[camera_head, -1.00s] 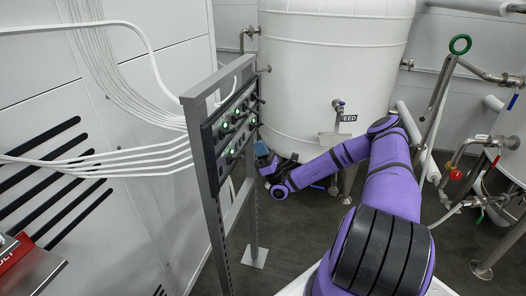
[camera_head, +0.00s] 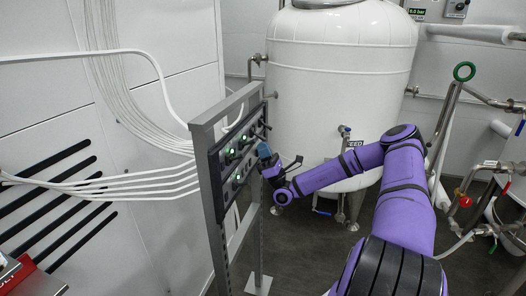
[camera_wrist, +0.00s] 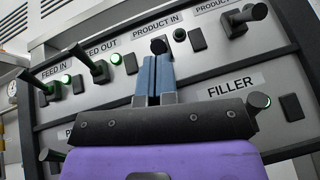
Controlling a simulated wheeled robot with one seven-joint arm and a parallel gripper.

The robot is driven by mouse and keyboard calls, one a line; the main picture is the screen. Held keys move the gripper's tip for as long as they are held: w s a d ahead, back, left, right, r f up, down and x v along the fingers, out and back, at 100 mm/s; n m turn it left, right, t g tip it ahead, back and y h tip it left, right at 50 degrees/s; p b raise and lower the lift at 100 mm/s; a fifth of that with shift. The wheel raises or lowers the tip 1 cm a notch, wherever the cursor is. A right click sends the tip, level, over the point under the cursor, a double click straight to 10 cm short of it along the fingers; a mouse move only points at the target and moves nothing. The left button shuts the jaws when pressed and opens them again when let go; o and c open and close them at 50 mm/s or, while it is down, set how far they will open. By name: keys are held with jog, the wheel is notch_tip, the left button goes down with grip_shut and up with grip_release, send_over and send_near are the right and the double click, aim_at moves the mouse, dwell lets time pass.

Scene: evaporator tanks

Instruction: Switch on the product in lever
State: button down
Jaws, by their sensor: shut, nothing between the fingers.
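The control panel (camera_head: 233,140) stands on a grey metal frame at left centre in the head view. In the wrist view, the product in lever (camera_wrist: 158,45) shows as a dark round knob end below the PRODUCT IN label (camera_wrist: 158,28). The lamp beside it (camera_wrist: 180,34) looks dark. My gripper (camera_wrist: 155,60) has its blue fingers shut and empty, with their tips just below the knob; I cannot tell whether they touch it. In the head view, my gripper (camera_head: 264,151) is at the panel's right side.
The feed in lever (camera_wrist: 34,82) and feed out lever (camera_wrist: 88,62) stick out at left, with green lamps lit. A product-labelled lever (camera_wrist: 256,14) is at upper right and the FILLER lever (camera_wrist: 259,100) at lower right. A white tank (camera_head: 335,90) stands behind.

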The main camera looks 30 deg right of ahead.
jog(key=shift+s+d+r+n+g+y, duration=0.15)
jog(key=shift+s+r+n+g+y, duration=0.1)
jog(key=shift+n+g, duration=0.3)
jog(key=shift+s+d+r+n+g+y, duration=0.1)
jog(key=shift+n+g+y, duration=0.2)
jog(key=shift+g, duration=0.45)
jog(key=r+g, duration=0.1)
jog(key=g, duration=0.1)
jog(key=s+r+n+g+h, duration=0.1)
jog(key=g, duration=0.2)
jog(key=d+r+n+g+h, duration=0.1)
jog(key=r+g, duration=0.1)
jog(key=shift+s+d+n+g, duration=0.15)
jog(key=shift+n+g, duration=0.1)
jog(key=shift+g, duration=0.15)
jog(key=shift+s, duration=0.1)
jog(key=v, duration=1)
jog(key=shift+s, duration=0.3)
jog(key=shift+d+f, duration=0.1)
